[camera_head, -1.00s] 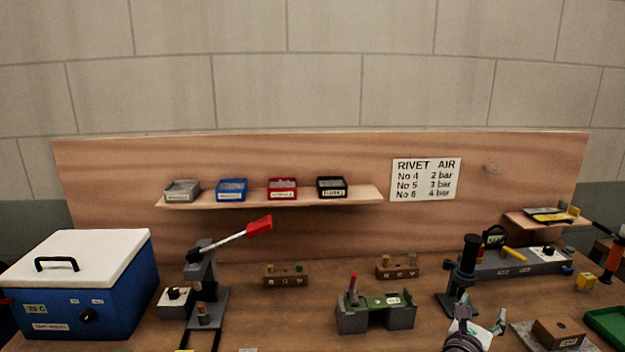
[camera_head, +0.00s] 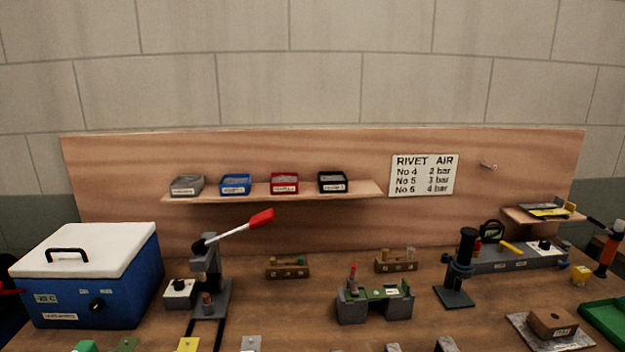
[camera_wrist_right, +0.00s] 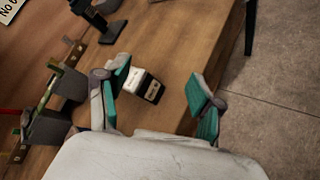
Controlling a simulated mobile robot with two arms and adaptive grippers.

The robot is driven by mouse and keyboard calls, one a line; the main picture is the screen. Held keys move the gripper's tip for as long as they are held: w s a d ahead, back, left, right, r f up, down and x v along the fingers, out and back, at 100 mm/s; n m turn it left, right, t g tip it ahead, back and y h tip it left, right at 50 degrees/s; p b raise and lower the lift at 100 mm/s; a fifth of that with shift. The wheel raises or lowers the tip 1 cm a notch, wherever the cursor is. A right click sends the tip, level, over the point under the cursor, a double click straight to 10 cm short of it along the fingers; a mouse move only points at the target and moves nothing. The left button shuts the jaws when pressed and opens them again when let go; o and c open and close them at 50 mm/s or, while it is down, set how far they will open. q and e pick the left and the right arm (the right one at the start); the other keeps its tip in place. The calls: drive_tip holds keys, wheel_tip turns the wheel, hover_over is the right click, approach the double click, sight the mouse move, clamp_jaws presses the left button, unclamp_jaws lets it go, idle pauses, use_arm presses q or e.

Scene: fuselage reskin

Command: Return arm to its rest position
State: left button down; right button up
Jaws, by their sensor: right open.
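My right gripper (camera_wrist_right: 162,92) shows in the right wrist view with its two teal-padded fingers spread apart. It is open and nothing is held between the pads. A small white and dark labelled block (camera_wrist_right: 147,88) shows between the fingers, on the wooden bench (camera_wrist_right: 185,45) near its edge. I cannot tell how far the gripper is above it. The head view shows neither gripper now.
In the head view, a blue cooler box (camera_head: 92,285), a red-handled lever press (camera_head: 208,275), a green-topped fixture (camera_head: 375,303) and a black stand (camera_head: 458,275) stand on the bench. Bins line a shelf (camera_head: 270,194). Open floor (camera_wrist_right: 280,100) lies beyond the bench edge.

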drive_tip(key=s+a+f+m+g+y, duration=0.25)
drive_tip(key=s+a+m, duration=0.2)
drive_tip(key=s, duration=0.35)
drive_tip(key=s+a+f+m+g+y, duration=0.2)
drive_tip(key=s+a+f+m+y, duration=0.15)
drive_tip(key=s+m, duration=0.35)
drive_tip(key=s+a+f+m+g+y, duration=0.2)
drive_tip(key=s+a+m, duration=0.25)
drive_tip(key=s, duration=0.55)
wheel_tip(320, 180, down, 26)
drive_tip(key=g, duration=0.2)
drive_tip(key=s+d+f, duration=0.3)
drive_tip(key=s+f, duration=1.3)
drive_tip(key=s, duration=0.1)
drive_tip(key=shift+s+d+f+g, duration=0.2)
drive_tip(key=shift+s+f+g, duration=0.05)
drive_tip(key=shift+g, duration=0.1)
